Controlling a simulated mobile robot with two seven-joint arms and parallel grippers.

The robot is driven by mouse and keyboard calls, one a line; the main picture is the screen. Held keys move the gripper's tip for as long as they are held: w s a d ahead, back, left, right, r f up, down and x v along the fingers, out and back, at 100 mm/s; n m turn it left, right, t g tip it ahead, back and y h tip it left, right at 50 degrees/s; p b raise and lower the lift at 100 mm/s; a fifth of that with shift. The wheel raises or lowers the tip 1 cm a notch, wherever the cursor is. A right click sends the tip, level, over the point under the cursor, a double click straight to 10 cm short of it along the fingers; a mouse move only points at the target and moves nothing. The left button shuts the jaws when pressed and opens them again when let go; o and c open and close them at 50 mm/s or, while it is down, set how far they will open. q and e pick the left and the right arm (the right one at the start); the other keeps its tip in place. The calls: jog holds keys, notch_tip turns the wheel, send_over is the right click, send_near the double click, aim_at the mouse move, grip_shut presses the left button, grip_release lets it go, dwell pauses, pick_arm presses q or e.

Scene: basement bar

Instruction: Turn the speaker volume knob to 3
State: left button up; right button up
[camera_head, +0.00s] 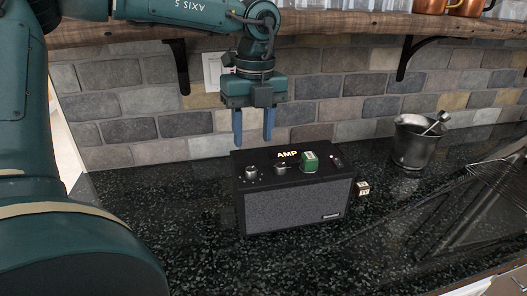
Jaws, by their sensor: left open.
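The black speaker (296,204) with a grey grille stands on the dark counter. Its top carries the yellow word AMP, a round knob (251,172) with marks around it at the left, and a second dark knob or lever (282,169) near the middle. A small green object (309,162) with a white label sits on the top, right of the middle. My left gripper (254,139) points down with blue fingers apart and empty, above the speaker's back left part. The knob settings are too small to read. My right gripper is not in view.
A metal bucket (413,146) with a utensil stands right of the speaker. A small cube (362,188) lies by the speaker's right side. A wire rack (497,180) is at the far right. A wooden shelf (330,24) with brackets overhangs the brick wall.

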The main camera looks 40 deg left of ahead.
aim_at(251, 169)
pick_arm(q)
jog(key=f, duration=0.4)
jog(key=f+p, duration=0.1)
jog(key=f, duration=0.1)
jog(key=shift+s+a+f, duration=0.1)
jog(key=shift+s+f, duration=0.2)
jog(key=shift+s, duration=0.05)
jog(key=shift+f, duration=0.25)
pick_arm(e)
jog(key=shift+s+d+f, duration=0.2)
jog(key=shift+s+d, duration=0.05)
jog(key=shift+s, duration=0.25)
pick_arm(q)
jog(key=shift+c, duration=0.6)
grip_shut()
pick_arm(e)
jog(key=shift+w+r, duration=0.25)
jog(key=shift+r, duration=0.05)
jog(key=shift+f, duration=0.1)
